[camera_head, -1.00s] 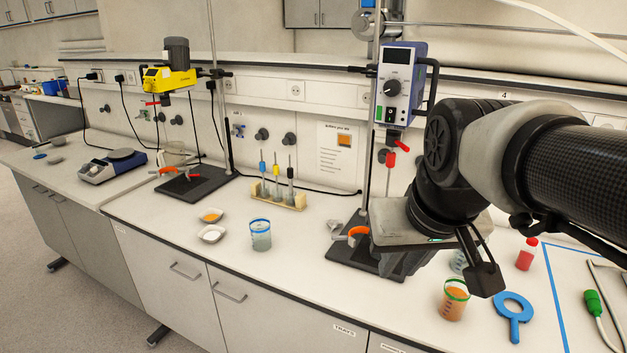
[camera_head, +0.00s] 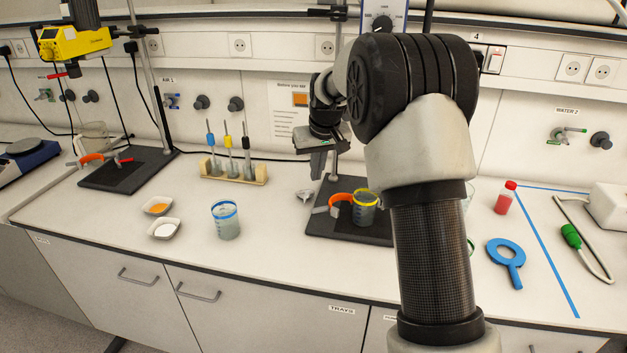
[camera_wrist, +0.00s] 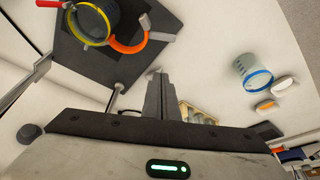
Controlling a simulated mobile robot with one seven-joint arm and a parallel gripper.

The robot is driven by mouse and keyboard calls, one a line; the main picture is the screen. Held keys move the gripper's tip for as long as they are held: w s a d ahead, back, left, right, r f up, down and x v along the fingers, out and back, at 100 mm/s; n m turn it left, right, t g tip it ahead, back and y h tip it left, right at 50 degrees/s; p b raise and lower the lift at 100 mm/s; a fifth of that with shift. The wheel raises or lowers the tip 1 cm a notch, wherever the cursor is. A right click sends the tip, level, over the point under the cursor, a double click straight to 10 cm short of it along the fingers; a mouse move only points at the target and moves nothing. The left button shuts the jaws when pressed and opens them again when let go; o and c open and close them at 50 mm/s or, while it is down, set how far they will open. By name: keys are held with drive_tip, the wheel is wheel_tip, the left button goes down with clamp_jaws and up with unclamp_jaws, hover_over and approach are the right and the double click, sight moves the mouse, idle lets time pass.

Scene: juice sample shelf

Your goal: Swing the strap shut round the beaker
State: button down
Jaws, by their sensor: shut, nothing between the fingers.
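The beaker (camera_head: 365,212) with a yellow rim stands upright on the dark stand base, and it also shows at the upper left of the wrist view (camera_wrist: 90,24). The orange strap (camera_head: 338,201) is a curved arc at the beaker's left side; in the wrist view the strap (camera_wrist: 128,47) bulges away from the beaker and is swung open. A grey tab sticks out from it. My gripper (camera_head: 318,168) is shut and empty, above and left of the strap; its fingers (camera_wrist: 160,97) point towards the stand. My forearm hides the area right of the beaker.
The stand base (camera_head: 325,226) and its upright pole are close to my gripper. A tube rack (camera_head: 233,171), a blue-rimmed beaker (camera_head: 226,221) and two small dishes stand left. The front bench between is clear.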

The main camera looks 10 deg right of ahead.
drive_tip(key=x, duration=0.9)
drive_tip(key=shift+s, duration=0.15)
drive_tip(key=s, duration=0.3)
drive_tip(key=shift+s+d+r, duration=0.15)
drive_tip(key=shift+s, duration=0.3)
drive_tip(key=shift+s+d, duration=0.1)
drive_tip(key=shift+s, duration=0.05)
